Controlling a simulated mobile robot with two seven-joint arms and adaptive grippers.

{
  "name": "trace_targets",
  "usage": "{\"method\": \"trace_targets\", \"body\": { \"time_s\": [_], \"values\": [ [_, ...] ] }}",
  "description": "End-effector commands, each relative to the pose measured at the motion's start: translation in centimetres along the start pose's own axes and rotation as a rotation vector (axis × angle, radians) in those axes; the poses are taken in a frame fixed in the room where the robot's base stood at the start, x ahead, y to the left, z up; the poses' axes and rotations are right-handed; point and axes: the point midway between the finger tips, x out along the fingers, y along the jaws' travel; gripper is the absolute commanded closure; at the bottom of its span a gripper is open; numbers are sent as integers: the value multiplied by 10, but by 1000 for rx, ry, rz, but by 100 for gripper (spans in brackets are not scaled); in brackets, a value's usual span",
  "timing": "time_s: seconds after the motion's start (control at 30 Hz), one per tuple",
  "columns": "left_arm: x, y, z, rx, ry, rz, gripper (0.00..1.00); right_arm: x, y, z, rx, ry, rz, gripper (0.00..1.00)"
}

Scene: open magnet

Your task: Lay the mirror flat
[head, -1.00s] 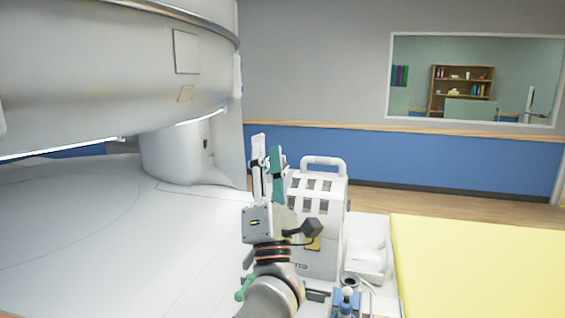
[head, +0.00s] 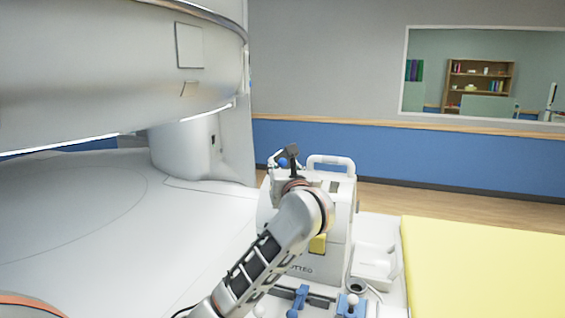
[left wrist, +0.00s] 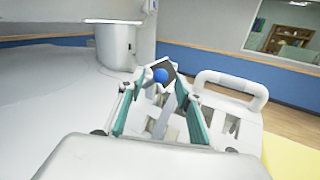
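A small tilted square plate with a dark face and a blue ball on it, apparently the mirror (left wrist: 170,68), is at the top of the white cart in the left wrist view. The blue ball (head: 283,162) also shows in the head view, just left of my wrist. My left gripper (left wrist: 157,90) is open, its teal-padded fingers spread to either side below the plate. A pale upright piece shows between them. I cannot tell whether a finger touches the plate. In the head view my wrist hides the fingers. My right gripper is not in view.
The white cart (head: 338,225) has a raised loop handle (head: 331,161), close right of my gripper. A large white scanner (head: 100,75) overhangs a pale surface (head: 90,220) at left. A yellow pad (head: 485,265) lies at right. Blue and white fittings (head: 297,297) stand in front.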

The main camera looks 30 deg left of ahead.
Motion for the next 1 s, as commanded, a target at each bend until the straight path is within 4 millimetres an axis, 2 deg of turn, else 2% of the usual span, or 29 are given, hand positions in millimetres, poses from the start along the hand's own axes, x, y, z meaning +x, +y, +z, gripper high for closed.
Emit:
{"method": "trace_targets", "body": {
  "time_s": [0.1,0.27,0.6,0.63,0.73,0.77,1.0],
  "values": [
    [18,1,1,2,-1,2,65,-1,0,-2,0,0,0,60],
    [33,1,1,1,-2,2,65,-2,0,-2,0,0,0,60],
    [37,0,0,-1,0,0,65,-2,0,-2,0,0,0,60],
    [37,0,0,-1,0,0,70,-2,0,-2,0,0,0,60],
    [37,0,0,-1,0,0,96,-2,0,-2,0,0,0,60],
    [37,0,0,-1,0,0,100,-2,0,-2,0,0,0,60],
    [37,0,0,-9,4,-1,100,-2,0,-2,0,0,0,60]
  ]
}}
